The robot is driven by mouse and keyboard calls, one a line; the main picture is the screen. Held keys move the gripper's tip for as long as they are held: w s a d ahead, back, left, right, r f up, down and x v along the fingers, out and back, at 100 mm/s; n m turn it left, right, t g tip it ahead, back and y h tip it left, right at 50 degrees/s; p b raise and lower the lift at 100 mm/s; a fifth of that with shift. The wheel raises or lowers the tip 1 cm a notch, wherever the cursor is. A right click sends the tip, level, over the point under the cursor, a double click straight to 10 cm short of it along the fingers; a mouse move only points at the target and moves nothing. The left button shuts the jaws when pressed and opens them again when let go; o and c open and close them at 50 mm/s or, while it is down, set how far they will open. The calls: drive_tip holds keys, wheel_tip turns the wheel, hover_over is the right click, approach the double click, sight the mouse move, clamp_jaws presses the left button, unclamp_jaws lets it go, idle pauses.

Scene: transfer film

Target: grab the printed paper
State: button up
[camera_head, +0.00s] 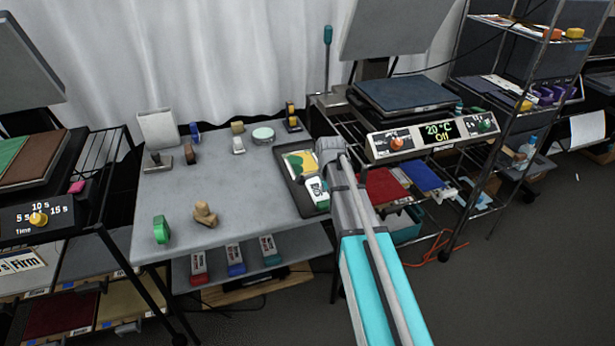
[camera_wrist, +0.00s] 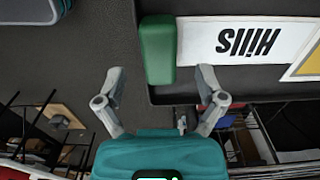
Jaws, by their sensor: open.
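A dark tray (camera_head: 283,166) lies at the right end of the grey table. On it lies a printed sheet with yellow and green shapes (camera_head: 303,162); its yellow corner shows at the right edge of the wrist view (camera_wrist: 309,62). Beside it is a white piece with bold black lettering (camera_wrist: 250,42), with a green block (camera_wrist: 158,50) at its end; I cannot tell whether they are joined. My gripper (camera_wrist: 161,88) is open and empty, its fingers pointing toward the green block at the tray's edge. In the head view my arm partly covers the tray's right side.
The grey table (camera_head: 210,180) holds several stamps and tape rolls, with clear room in its middle. A heat press (camera_head: 430,135) on a wire rack stands to the right, close to my arm. Another press (camera_head: 35,215) stands left.

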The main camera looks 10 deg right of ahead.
drive_tip(key=shift+f+b, duration=0.7)
drive_tip(key=shift+f, duration=0.3)
clamp_jaws()
